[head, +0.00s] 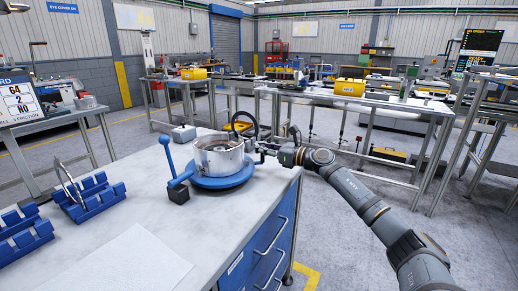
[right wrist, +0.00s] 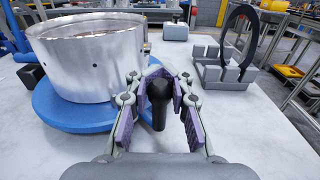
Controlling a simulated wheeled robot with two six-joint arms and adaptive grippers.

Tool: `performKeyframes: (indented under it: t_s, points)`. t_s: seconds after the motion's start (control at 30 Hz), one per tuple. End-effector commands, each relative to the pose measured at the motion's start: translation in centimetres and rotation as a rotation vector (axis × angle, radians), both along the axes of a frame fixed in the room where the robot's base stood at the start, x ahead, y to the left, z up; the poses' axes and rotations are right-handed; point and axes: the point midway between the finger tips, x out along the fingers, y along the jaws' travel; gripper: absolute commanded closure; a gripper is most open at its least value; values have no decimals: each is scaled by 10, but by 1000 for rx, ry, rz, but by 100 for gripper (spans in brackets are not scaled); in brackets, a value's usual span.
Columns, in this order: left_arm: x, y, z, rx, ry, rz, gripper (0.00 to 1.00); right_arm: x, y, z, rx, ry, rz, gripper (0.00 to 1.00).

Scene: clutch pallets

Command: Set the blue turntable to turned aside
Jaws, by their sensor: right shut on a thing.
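The blue turntable (head: 222,181) lies on the white bench top, with a round silver housing (head: 218,158) standing on it. In the right wrist view the turntable (right wrist: 68,112) shows at left under the housing (right wrist: 85,62). My right gripper (head: 265,152) is at the right side of the housing. In the right wrist view its fingers (right wrist: 158,108) are shut on a black handle (right wrist: 158,102) beside the turntable. My left gripper is not in view.
A blue lever (head: 170,158) on a black block stands left of the turntable. Blue racks (head: 92,203) lie at the bench's left. A grey holder (right wrist: 222,72) with a black ring (right wrist: 240,35) stands behind my right gripper. The bench front is mostly clear around a white sheet.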

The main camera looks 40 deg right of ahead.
Motion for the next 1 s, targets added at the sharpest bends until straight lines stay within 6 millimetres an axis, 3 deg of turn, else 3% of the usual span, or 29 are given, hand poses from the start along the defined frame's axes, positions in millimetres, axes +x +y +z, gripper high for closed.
performKeyframes:
  t_s: [0.43, 0.47, 0.63, 1.0]
  points:
    - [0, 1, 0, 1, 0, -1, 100, 1, -6, 1, -3, -1, -15, 100]
    - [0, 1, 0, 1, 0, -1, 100, 1, -6, 1, -3, -1, -15, 80]
    - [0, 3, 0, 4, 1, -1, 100, 0, -5, 1, -2, -1, -12, 57]
    - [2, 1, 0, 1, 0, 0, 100, 0, -2, 8, -1, -3, -5, 56]
